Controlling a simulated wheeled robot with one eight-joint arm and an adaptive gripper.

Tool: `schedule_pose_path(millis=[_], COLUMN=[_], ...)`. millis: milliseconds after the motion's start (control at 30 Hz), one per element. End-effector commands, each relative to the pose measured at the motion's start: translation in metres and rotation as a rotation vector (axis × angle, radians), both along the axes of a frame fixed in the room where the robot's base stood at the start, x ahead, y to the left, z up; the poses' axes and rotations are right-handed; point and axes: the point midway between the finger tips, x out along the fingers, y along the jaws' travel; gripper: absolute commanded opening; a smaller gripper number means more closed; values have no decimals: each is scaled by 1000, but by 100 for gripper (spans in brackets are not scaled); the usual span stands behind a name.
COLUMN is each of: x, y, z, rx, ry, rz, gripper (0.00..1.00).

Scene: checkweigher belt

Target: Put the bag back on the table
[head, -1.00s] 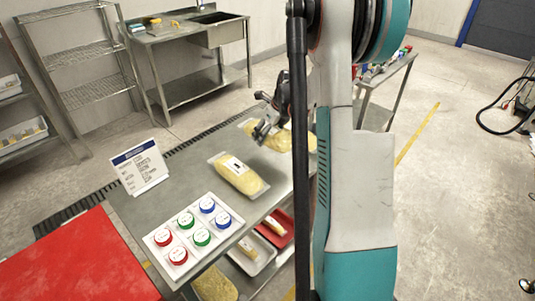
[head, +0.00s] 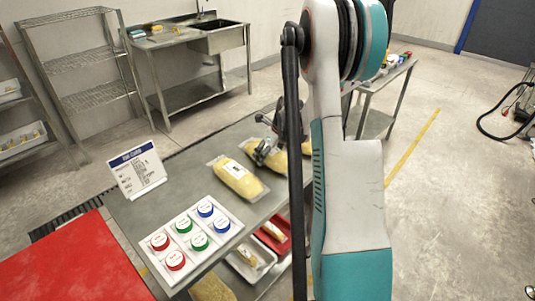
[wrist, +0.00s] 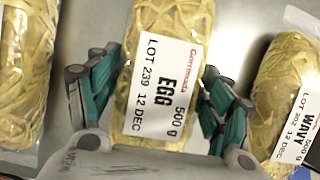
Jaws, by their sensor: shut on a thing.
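My gripper (head: 264,150) is shut on a clear bag of yellow pasta, the egg bag (wrist: 168,50), labelled "EGG 500 g". Its fingers lie along both sides of the bag in the wrist view. In the head view the egg bag (head: 279,160) is partly hidden by my gripper and arm. It is over the grey metal table (head: 180,165); I cannot tell whether it touches the top. A second pasta bag (head: 238,180) lies to its left on the table. A bag labelled "WAVY" (wrist: 292,98) is at the right in the wrist view.
A sign (head: 137,172) and a panel of coloured buttons (head: 193,233) stand on the near part of the table. A red surface (head: 70,262) is at the lower left. Red and white trays (head: 250,266) sit below the table's right edge. A sink bench (head: 185,45) stands behind.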

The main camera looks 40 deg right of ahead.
Motion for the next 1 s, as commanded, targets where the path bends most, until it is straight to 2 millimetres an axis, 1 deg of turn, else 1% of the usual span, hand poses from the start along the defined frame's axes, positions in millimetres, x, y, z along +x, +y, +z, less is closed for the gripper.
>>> schedule_pose_path(millis=[67, 100, 133, 167, 533, 633, 767, 1000], x=[0, 0, 0, 0, 0, 0, -7, -26], y=[0, 0, 0, 0, 0, 0, -1, -2], z=[-3, -2, -2, -2, -1, 3, 18, 65], rx=[0, 0, 0, 0, 0, 0, 0, 1], ry=[0, 0, 0, 0, 0, 0, 0, 1], rz=[0, 0, 0, 0, 0, 0, 0, -2], gripper=[25, 82, 89, 93, 93, 93, 93, 93])
